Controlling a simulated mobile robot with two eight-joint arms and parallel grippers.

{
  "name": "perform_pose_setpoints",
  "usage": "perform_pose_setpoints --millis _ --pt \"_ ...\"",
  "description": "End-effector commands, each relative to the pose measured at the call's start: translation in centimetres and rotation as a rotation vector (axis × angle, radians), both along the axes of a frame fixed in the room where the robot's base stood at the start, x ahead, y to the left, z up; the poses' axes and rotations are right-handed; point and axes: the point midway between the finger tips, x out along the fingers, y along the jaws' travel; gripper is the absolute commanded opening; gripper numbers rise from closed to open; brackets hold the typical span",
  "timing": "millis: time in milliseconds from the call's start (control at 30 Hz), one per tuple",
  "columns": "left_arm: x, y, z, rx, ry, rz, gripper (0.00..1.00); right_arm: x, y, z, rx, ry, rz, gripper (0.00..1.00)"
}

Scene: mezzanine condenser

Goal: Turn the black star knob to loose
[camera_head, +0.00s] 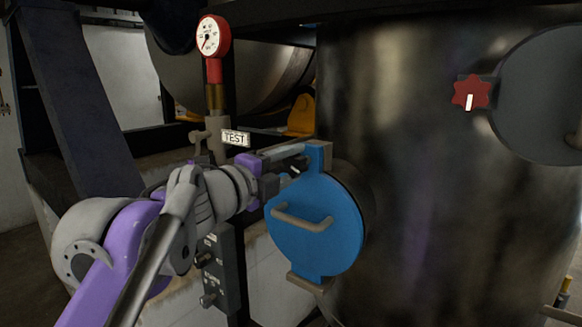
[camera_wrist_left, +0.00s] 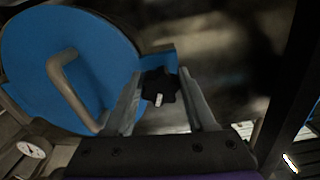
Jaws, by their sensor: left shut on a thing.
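The black star knob (camera_wrist_left: 160,86) shows in the left wrist view, beside the edge of the round blue cover (camera_wrist_left: 85,60). It has a white pointer mark that points down in that view. My left gripper (camera_wrist_left: 161,78) has one finger on each side of the knob and is shut on it. In the head view my left gripper (camera_head: 288,158) reaches in from the left to the top of the blue cover (camera_head: 325,235). The knob is mostly hidden there by the fingers. My right gripper is in neither view.
A red star knob (camera_head: 471,92) with a white mark sits by a round cover on the large dark tank (camera_head: 420,220). A red gauge (camera_head: 212,38) stands above a TEST tag (camera_head: 236,137). The blue cover has a grey handle (camera_head: 302,219).

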Motion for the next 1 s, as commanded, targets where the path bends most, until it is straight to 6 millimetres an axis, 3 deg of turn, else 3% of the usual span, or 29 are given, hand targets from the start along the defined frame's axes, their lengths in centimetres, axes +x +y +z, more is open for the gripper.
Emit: perform_pose_setpoints --millis 1000 --pt "-0.1 -0.2 -0.6 -0.782 0.568 -0.001 0.00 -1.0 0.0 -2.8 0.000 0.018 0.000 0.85"
